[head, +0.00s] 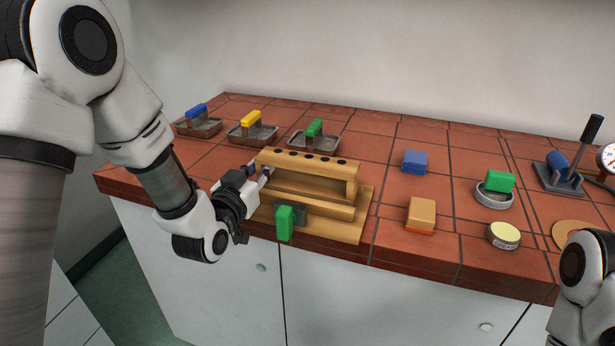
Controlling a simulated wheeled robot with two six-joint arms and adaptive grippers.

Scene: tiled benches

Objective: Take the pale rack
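The pale rack (310,165) is a light wooden stand with a row of dark holes along its top bar and a wide base board. It stands upright near the bench's front edge. My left gripper (259,182) is at the rack's left end, with a fingertip close to the left upright. The gripper's body hides part of that end, and I cannot tell whether the fingers are closed on it. My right gripper is out of view; only part of my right arm shows at the lower right.
A green block (285,222) is at the rack's front. Metal trays with blue, yellow and green handles (253,134) stand behind left. To the right are a blue block (414,162), an orange block (421,214), a round tin (503,235) and a lever device (562,174).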

